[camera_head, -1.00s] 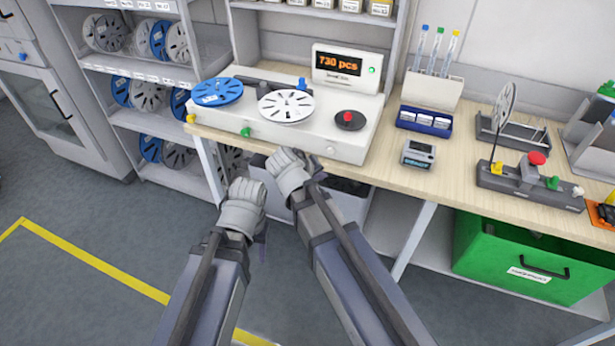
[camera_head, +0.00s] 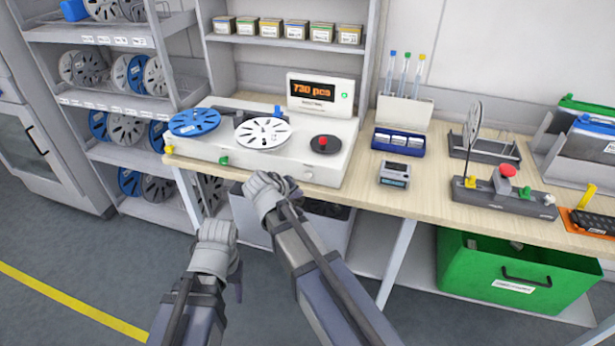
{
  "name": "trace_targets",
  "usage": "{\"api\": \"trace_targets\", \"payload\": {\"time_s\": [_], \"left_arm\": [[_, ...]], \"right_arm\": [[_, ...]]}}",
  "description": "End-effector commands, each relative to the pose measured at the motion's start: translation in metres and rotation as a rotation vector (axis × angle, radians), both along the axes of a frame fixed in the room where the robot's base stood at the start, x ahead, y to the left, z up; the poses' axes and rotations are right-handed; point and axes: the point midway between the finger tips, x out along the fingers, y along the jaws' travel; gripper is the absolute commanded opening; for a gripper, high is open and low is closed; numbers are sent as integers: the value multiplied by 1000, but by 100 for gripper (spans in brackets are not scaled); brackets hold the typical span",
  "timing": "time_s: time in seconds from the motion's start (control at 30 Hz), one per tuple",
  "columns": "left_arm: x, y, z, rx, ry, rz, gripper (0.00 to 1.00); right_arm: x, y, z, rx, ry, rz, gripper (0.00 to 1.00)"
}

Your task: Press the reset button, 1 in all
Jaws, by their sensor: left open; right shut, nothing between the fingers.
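The counting machine (camera_head: 285,162) stands on the bench with a display reading 730 pcs (camera_head: 319,92). A small green button (camera_head: 344,97) sits beside the digits, and a red button (camera_head: 323,142) sits on a black disc on its top. A green knob (camera_head: 223,160) and a pale knob (camera_head: 308,174) are on its front. No readable label shows which is the reset button. My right gripper (camera_head: 268,190) is shut and empty, in front of the machine's front edge, apart from the buttons. My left gripper (camera_head: 216,250) hangs lower and further left, open; its fingertips are hard to see.
A blue reel (camera_head: 194,122) and a white reel (camera_head: 262,133) lie on the machine. To the right are a small meter (camera_head: 394,174), a blue tray (camera_head: 398,142) and a fixture with a red mushroom knob (camera_head: 507,171). A green bin (camera_head: 480,275) stands under the bench (camera_head: 430,200).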

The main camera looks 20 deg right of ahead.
Motion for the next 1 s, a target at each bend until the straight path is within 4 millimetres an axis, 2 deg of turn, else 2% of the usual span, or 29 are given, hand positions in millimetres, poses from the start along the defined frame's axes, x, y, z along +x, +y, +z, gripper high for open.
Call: {"api": "trace_targets", "payload": {"time_s": [0.1,0.4,1.0], "left_arm": [[0,0,0,0,0,0,55],[0,0,0,0,0,0,55],[0,0,0,0,0,0,55]], "right_arm": [[16,-9,0,0,0,-3,0],[38,-25,0,0,0,-2,0],[43,-29,0,0,0,0,0]]}}
